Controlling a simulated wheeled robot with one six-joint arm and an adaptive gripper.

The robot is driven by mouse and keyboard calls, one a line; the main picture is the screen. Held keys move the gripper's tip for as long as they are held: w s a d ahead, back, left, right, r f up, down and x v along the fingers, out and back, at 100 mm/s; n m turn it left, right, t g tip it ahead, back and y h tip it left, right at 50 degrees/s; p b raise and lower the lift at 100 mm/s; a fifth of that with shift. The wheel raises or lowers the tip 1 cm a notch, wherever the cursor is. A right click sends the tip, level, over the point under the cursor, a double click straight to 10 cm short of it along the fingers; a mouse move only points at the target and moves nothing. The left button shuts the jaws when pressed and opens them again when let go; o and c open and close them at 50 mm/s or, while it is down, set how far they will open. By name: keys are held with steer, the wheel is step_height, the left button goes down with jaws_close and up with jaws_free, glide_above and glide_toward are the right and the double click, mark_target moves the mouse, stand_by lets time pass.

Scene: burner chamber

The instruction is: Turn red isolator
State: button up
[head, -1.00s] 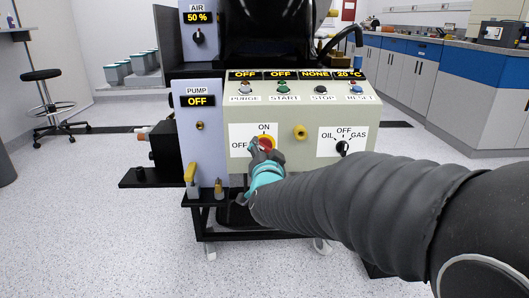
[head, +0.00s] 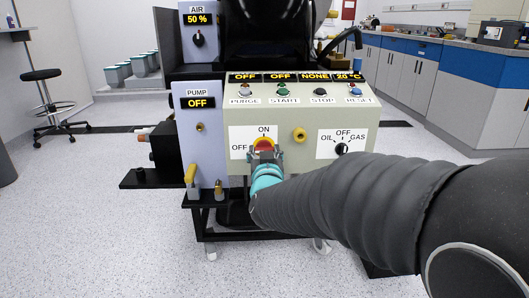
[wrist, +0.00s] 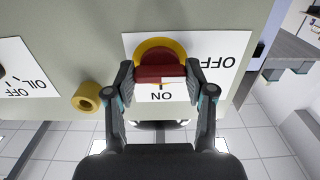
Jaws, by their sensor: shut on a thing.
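The red isolator (head: 263,144) is a red knob on a yellow ring, on a white plate (head: 238,133) marked ON at the top and OFF at the left. My gripper (head: 264,154) is at the knob from below and in front. In the wrist view, which is upside down, the red isolator (wrist: 158,62) sits between the two fingertips of my gripper (wrist: 160,77), one at each end of its red bar. The bar lies straight across between them.
A yellow round fitting (head: 300,135) is just right of the plate. The OIL/OFF/GAS selector (head: 342,148) is further right. Displays (head: 262,76) above read OFF, OFF, NONE and 20 °C. The PUMP display (head: 197,102) reads OFF. A yellow-handled valve (head: 190,174) stands at lower left.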

steer(key=shift+r, duration=0.1)
stand_by(0.3)
steer(key=o, duration=1.2)
steer(key=shift+c, duration=0.2)
steer(key=s, duration=1.2)
